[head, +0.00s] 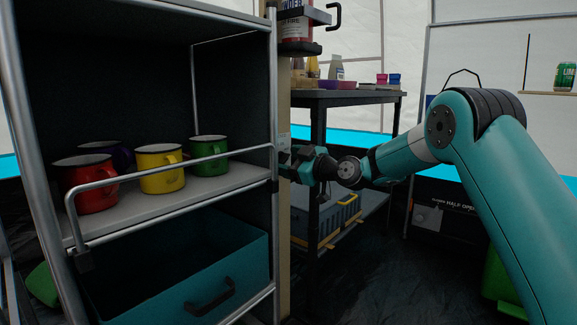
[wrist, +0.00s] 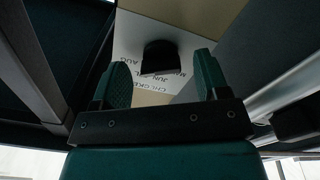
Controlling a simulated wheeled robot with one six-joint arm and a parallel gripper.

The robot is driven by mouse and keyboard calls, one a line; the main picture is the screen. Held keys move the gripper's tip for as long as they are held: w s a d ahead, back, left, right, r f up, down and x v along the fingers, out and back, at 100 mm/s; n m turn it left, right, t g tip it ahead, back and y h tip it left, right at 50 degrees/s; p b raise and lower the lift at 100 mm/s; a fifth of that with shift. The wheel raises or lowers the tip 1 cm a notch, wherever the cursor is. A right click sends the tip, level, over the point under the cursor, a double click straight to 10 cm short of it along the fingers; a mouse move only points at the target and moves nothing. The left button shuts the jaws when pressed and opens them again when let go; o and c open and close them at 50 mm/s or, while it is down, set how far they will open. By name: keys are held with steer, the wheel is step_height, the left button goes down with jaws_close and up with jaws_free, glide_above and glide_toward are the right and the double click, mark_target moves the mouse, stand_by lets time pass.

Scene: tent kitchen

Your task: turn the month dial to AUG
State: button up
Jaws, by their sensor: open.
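The month dial's black knob (wrist: 160,58) shows in the wrist view on a white plate (wrist: 128,42) with printed words, among them JUN, JUL and AUG. The knob's pointing direction is not clear. My gripper (wrist: 164,62) is open, with one teal finger on each side of the knob and gaps showing between. In the head view my gripper (head: 287,162) is at the tan post (head: 284,240) beside the shelf; the knob is hidden there behind the gripper.
The metal-framed shelf at left holds red (head: 92,195), yellow (head: 160,172), green (head: 208,155) and purple mugs behind a rail (head: 170,169). A teal drawer (head: 180,275) is below. A dark table (head: 345,97) stands behind my arm.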

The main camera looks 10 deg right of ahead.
steer(key=shift+w+a, duration=0.25)
steer(key=shift+w, duration=0.05)
steer(key=c, duration=0.9)
